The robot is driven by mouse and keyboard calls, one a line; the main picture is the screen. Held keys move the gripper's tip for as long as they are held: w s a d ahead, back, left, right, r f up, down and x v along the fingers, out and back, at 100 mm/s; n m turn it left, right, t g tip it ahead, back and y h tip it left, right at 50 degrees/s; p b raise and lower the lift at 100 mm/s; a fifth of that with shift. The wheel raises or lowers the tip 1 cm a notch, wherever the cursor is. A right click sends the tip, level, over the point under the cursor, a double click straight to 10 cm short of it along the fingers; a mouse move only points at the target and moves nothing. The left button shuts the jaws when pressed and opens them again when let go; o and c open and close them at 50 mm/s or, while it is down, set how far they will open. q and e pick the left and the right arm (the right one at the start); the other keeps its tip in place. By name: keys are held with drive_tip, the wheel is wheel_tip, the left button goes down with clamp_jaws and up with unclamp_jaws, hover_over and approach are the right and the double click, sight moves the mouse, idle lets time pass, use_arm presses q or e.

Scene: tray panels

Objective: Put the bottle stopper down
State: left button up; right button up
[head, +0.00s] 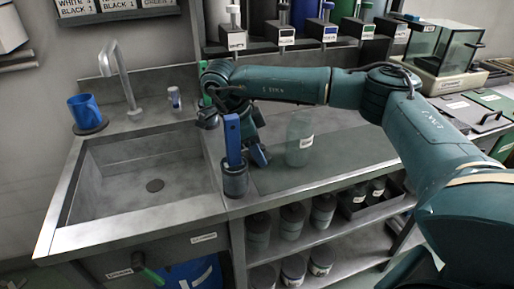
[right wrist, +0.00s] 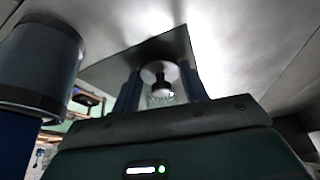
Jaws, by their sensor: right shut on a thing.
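My right gripper (head: 260,157) reaches down over the counter, just right of the dark cup. In the right wrist view its two blue fingers (right wrist: 161,88) are shut on the stopper (right wrist: 159,74), which shows as a pale disc with a dark knob. A little clear glass shows just behind it. The stopper cannot be made out in the head view, and whether it touches the counter cannot be told. A clear bottle (head: 299,140) with a white label stands upright on the counter, right of the gripper. My left gripper is not in view.
A dark cup (head: 235,182) holding an upright blue object (head: 232,140) stands close left of the gripper; the cup also shows large in the wrist view (right wrist: 42,65). The sink (head: 140,178) lies left. A blue mug (head: 86,110) stands behind it. Counter right of the bottle is clear.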

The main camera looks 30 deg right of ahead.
drive_tip(key=o, duration=1)
drive_tip(key=shift+c, duration=0.2)
drive_tip(key=shift+r, duration=0.1)
use_arm(q)
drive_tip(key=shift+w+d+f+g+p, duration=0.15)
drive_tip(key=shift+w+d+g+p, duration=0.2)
drive_tip(key=shift+p, duration=0.65)
use_arm(e)
drive_tip(key=v, duration=1.2)
drive_tip(key=shift+w+r, duration=0.1)
